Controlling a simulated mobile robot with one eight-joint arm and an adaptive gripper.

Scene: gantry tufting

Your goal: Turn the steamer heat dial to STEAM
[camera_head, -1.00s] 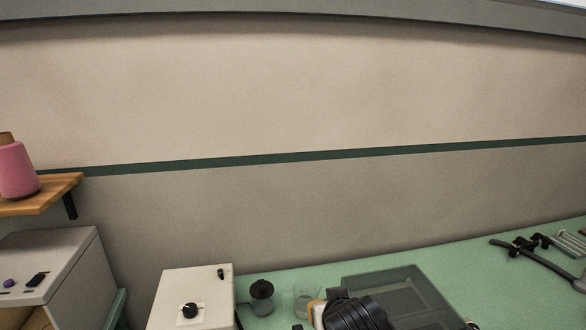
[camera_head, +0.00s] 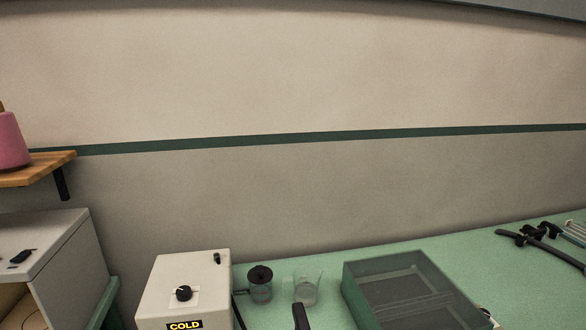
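The steamer is a pale box (camera_head: 200,262) standing at the bottom, left of the middle, cut off by the lower picture edge. Its heat dial (camera_head: 183,293) is a round black knob on a white square plate on the top face. A light pointer mark shows on the knob, but its exact direction is too small to read. A black display (camera_head: 185,325) on the steamer's front reads COLD in yellow letters. My gripper is not in view, and nothing touches the dial.
A small black toggle (camera_head: 217,258) stands on the steamer's back corner. Right of it are a black-lidded jar (camera_head: 260,287), a clear beaker (camera_head: 306,291), a dark upright piece (camera_head: 300,316) and a grey-green tray (camera_head: 383,260) on the green bench (camera_head: 480,262). A grey cabinet (camera_head: 62,243) stands left.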

